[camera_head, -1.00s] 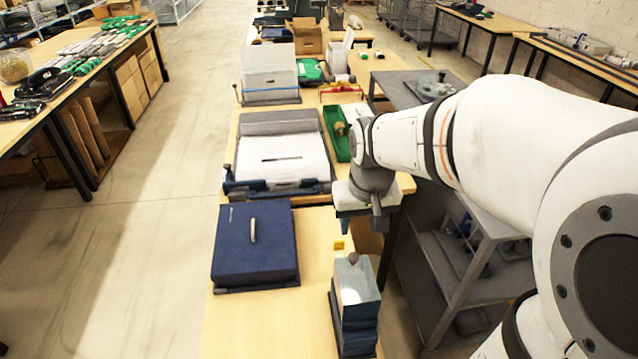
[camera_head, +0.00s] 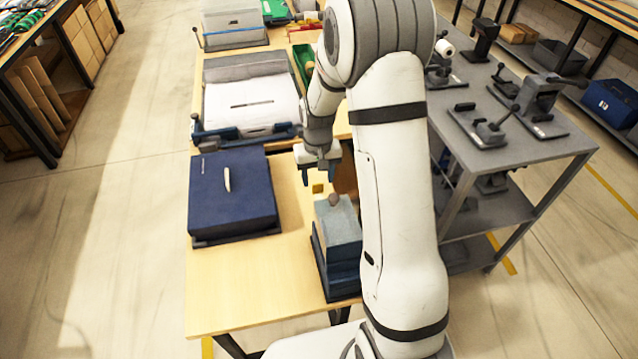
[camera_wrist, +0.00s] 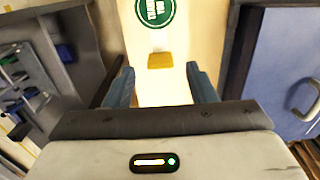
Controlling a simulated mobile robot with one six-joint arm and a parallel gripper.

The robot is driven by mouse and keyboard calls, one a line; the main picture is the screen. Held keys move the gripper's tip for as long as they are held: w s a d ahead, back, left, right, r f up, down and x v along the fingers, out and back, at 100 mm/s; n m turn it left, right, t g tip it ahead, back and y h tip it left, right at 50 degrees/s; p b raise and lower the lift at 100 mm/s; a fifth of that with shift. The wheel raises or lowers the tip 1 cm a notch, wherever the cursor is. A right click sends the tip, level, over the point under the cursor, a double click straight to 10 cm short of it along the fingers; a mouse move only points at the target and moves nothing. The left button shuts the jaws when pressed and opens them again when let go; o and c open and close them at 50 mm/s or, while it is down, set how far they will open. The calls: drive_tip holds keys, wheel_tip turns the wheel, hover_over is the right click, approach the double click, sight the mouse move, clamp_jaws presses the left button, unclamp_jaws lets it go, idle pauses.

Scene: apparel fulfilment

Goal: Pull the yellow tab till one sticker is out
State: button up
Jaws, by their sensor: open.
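The yellow tab (camera_head: 318,188) is a small square near the table's right edge, just behind the grey-blue dispenser box (camera_head: 340,238) with a round knob on top. In the wrist view the yellow tab (camera_wrist: 160,60) lies ahead of my fingertips, centred between them. Beyond it is a round green sticker (camera_wrist: 155,10) with white print, cut off by the top edge. My gripper (camera_head: 319,172) is open and empty, pointing down close to the tab. The wrist view shows its two blue fingers apart (camera_wrist: 161,84), touching nothing I can see.
A navy box with a handle (camera_head: 232,195) stands left of the tab; its side also shows in the wrist view (camera_wrist: 285,75). Behind it is a grey-and-white press (camera_head: 250,100). A grey cart (camera_head: 520,150) with clamps stands right. The table front (camera_head: 240,290) is clear.

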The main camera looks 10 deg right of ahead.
sight(318, 184)
drive_tip(key=shift+f, duration=1.9)
clamp_jaws()
